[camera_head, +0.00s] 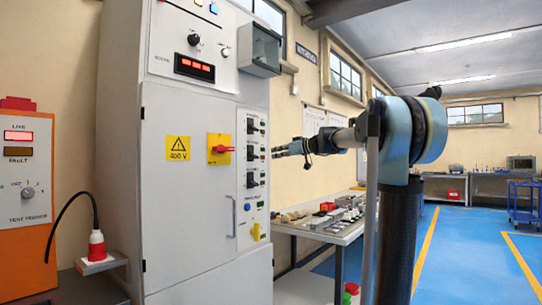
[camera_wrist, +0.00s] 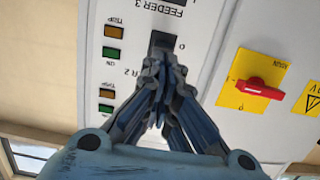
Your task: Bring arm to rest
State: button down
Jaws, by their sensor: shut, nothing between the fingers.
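My gripper (camera_head: 279,151) is shut and empty. It points left, toward the switch strip (camera_head: 251,165) on the front of the white cabinet (camera_head: 185,205), with my arm stretched out behind it to the right. In the wrist view my gripper (camera_wrist: 163,70) shows with its fingertips together in front of a dark feeder switch (camera_wrist: 163,42) by the FEEDER 3 label. The picture there is turned upside down. I cannot tell whether the fingertips touch the panel. They hide part of the switch strip.
A red rotary handle (camera_head: 222,149) on a yellow plate sits left of the strip. An orange test feeder (camera_head: 28,190) with a cable stands at far left. A workbench (camera_head: 325,235) with loose parts stands behind my arm. Blue floor (camera_head: 465,250) is clear at right.

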jog(key=shift+s+d+f, duration=0.1)
jog(key=shift+s+d, duration=0.15)
jog(key=shift+d, duration=0.1)
jog(key=shift+s, duration=0.1)
jog(key=s+d+f+m+g+h, duration=0.2)
jog(key=s+d+f, duration=0.5)
jog(key=s+f, duration=0.8)
jog(key=s+d+f+m+g+h, duration=0.2)
jog(key=s+d+f+m+h, duration=0.3)
jog(key=s+f, duration=1)
jog(key=s+d+f+m+g+h, duration=0.3)
jog(key=s+d+f+h, duration=0.3)
jog(key=s+d+f, duration=0.4)
jog(key=s+f, duration=0.6)
jog(key=f, duration=0.6)
jog(key=shift+d+m, duration=0.35)
jog(key=shift+m, duration=0.05)
jog(key=shift+w, duration=0.1)
